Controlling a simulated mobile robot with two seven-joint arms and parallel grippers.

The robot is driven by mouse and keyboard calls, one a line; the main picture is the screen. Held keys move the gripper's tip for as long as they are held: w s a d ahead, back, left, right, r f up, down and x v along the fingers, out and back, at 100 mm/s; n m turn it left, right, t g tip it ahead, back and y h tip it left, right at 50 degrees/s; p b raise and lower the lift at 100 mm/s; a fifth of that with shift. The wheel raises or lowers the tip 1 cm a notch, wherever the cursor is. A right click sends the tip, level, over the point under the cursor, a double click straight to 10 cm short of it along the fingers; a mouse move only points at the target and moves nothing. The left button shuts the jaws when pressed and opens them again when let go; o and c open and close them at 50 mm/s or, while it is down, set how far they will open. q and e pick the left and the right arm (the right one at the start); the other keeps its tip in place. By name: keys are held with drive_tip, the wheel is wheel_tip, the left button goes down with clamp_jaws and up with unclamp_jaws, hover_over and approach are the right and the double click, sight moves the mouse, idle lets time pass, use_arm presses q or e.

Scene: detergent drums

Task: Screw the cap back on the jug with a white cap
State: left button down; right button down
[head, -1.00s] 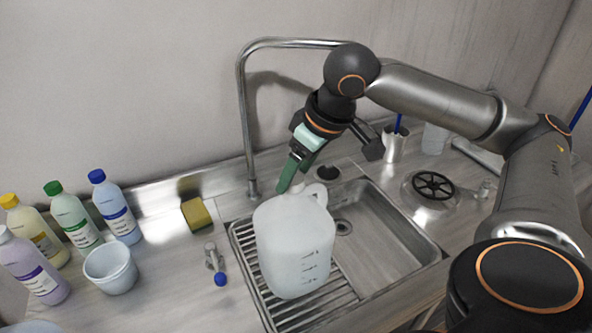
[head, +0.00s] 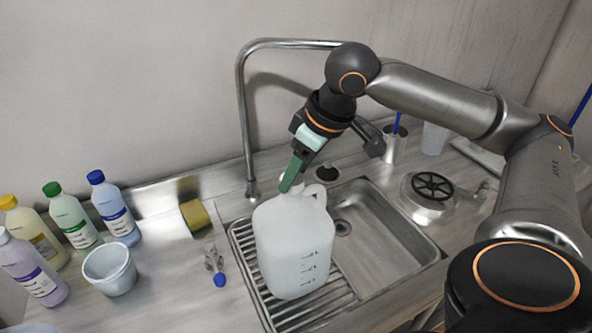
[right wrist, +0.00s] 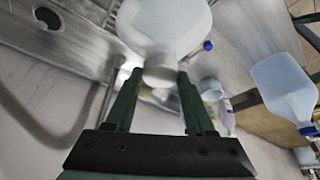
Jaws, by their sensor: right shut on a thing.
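The jug (head: 293,252) is a large translucent white one with a side handle and dark level marks. It stands upright on the ribbed rack at the left side of the sink. My right gripper (head: 289,183) comes down over its mouth with green fingers. In the right wrist view, the gripper (right wrist: 158,76) is shut on the white cap (right wrist: 160,68), a finger on each side, and the cap is at the mouth of the jug (right wrist: 165,22). In the head view the fingers mostly hide the cap. I cannot tell how far it is threaded. My left gripper is not in view.
A tall faucet (head: 243,120) arches behind the jug. The sink basin (head: 385,230) is empty on the right. A sponge (head: 195,214), a blue-tipped fitting (head: 219,278), a white cup (head: 110,269) and several capped bottles (head: 115,210) stand to the left.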

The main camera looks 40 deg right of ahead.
drive_tip(key=shift+f, duration=0.1)
idle(0.3)
drive_tip(key=shift+a+m+h, duration=0.2)
drive_tip(key=shift+m+h, duration=0.3)
drive_tip(key=shift+m, duration=0.7)
drive_tip(key=shift+m+h, duration=0.6)
drive_tip(key=shift+m, duration=1)
drive_tip(key=shift+f, duration=0.1)
drive_tip(key=shift+a+m+h, duration=0.2)
drive_tip(key=shift+m+h, duration=0.2)
drive_tip(key=shift+m, duration=0.7)
drive_tip(key=m+g+h, duration=0.1)
drive_tip(key=m, duration=0.2)
drive_tip(key=shift+m, duration=0.3)
